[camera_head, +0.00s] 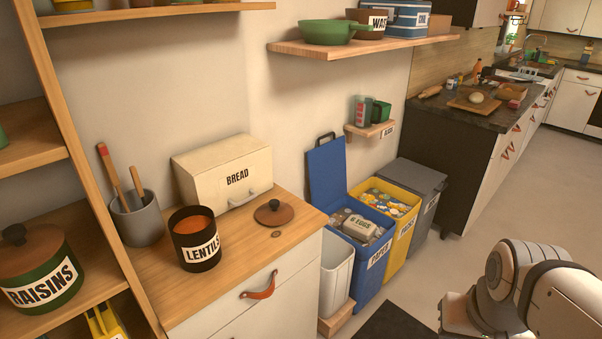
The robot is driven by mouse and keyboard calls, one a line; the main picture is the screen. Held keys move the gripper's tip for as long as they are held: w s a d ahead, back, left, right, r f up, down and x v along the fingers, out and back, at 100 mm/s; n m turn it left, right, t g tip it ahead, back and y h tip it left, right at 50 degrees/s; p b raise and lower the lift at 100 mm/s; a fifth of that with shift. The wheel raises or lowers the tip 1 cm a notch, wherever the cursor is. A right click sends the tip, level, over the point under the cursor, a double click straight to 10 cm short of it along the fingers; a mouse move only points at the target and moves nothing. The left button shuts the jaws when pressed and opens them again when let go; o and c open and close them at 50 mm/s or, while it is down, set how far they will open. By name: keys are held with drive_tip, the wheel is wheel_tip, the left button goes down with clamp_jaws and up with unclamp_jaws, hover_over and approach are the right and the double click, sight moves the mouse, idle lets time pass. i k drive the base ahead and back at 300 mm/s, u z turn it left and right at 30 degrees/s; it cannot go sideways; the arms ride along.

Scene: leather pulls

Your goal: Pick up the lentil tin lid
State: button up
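The lentil tin (198,252) is a dark round tin with a white "LENTILS" label. It stands open on the wooden counter at the left, with orange contents showing. A round brown wooden lid with a dark knob (274,211) lies flat on the counter to the right of the tin, apart from it. White links of my arm show at the lower right, far from the lid. My gripper cannot be made out in this view.
A cream bread box (222,172) stands behind the lid and a utensil crock (137,217) behind the tin. The counter (240,262) is bare around the lid. A blue bin (356,263) and yellow bin (397,213) stand right of the drawer cabinet. A raisins tin (39,268) sits on the left shelf.

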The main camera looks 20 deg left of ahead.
sight(273, 213)
drive_tip(key=u, duration=0.7)
drive_tip(key=i, duration=1.05)
drive_tip(key=u, duration=0.9)
drive_tip(key=k, duration=0.7)
drive_tip(key=u, duration=0.2)
drive_tip(key=i, duration=0.8)
drive_tip(key=z, duration=0.15)
